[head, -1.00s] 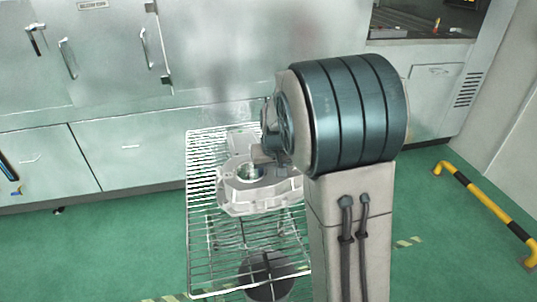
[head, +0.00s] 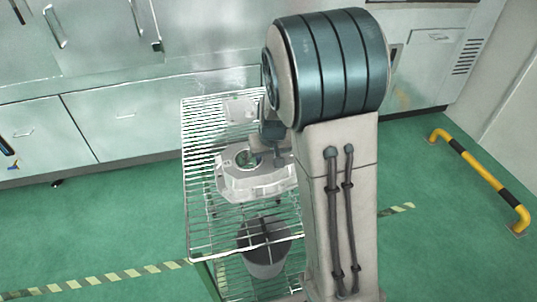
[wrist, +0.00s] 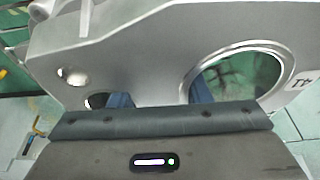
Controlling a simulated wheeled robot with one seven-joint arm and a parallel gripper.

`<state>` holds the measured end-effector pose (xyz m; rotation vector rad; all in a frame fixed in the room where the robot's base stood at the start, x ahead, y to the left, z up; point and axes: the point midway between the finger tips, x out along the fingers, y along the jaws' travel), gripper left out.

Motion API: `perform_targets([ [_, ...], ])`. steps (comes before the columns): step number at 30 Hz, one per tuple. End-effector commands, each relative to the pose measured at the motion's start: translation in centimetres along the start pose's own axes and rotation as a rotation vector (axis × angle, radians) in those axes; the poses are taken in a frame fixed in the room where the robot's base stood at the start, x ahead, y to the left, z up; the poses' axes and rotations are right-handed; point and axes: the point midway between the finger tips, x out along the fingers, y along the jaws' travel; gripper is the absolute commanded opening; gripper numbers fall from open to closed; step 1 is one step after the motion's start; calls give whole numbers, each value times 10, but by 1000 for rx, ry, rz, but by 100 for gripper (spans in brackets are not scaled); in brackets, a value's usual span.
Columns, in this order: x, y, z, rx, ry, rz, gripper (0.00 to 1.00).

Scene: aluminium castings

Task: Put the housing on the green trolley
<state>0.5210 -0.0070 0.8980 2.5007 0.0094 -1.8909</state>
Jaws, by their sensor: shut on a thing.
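The housing, a pale grey aluminium casting with a round bore, shows in the head view (head: 262,187) over the wire rack, and I cannot tell if it touches the rack. It fills much of the wrist view (wrist: 140,50), with a large bore at right, two smaller holes at left and a marked label at the right edge. My gripper (wrist: 160,98) is shut on the housing. I cannot make out a green trolley for certain.
The wire rack (head: 200,215) has another pale block (head: 240,108) at its far end. A dark grey bin (head: 265,258) shows below the wires. Grey cabinets (head: 130,125) stand behind. A yellow and black rail (head: 480,180) is at right. Green floor is open on both sides.

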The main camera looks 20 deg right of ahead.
Motion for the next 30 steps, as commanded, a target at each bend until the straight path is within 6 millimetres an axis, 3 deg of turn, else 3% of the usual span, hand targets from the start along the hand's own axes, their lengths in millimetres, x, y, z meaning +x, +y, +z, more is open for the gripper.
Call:
perform_targets([
  [3,1,0,-1,1,5,0,0],
  [4,2,0,0,0,0,0,52],
  [6,1,0,0,0,0,0,65],
  [17,-3,0,-1,0,1,0,65],
  [20,-15,0,-1,0,3,-1,65],
  [30,-83,0,-2,-1,5,-1,65],
])
